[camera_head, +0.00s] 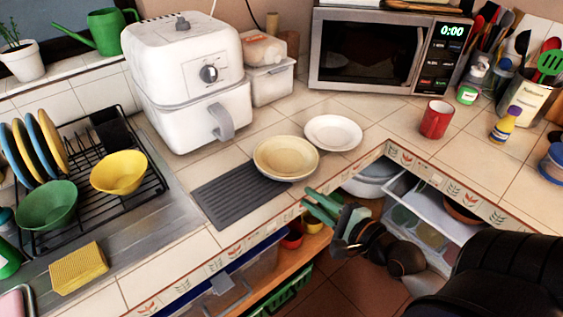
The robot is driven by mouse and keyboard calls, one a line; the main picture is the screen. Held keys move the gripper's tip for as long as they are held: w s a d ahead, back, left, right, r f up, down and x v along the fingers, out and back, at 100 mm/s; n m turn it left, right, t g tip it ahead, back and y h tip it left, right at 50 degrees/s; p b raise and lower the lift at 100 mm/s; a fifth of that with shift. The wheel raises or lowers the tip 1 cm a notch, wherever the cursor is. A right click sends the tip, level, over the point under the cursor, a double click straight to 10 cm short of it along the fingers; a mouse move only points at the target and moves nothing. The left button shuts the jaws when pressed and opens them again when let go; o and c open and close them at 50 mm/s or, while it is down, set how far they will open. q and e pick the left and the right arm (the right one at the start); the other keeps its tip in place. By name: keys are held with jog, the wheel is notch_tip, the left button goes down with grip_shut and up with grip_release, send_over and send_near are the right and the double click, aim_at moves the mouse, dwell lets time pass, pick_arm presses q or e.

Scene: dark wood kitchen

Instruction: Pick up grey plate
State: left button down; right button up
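No plate is plainly grey. A pale beige plate (286,156) lies on the counter at the middle, partly over the dark grey ribbed mat; its rim looks doubled, so another plate may be under it. A whiter plate (333,132) lies flat just behind it to the right, very close to it. My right gripper (320,206) comes in from the lower right, in front of the counter edge and below the beige plate. Its green fingers point up and left, look slightly apart and hold nothing. My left gripper is not in view.
A white air fryer (190,85) stands behind left of the plates, a microwave (370,52) behind right, and a red mug (436,119) to the right. A dish rack (75,170) with plates and bowls is at left. An open drawer (425,215) is below the counter edge.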

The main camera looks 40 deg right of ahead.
send_near(277, 177)
jog(key=x, duration=0.3)
jog(key=shift+w+r, duration=0.1)
jog(key=shift+w, duration=0.05)
jog(key=shift+f+x, duration=0.2)
jog(key=shift+x, duration=2.65)
jog(key=shift+a, duration=0.1)
jog(key=shift+c, duration=0.3)
grip_shut()
jog(key=shift+r, duration=0.15)
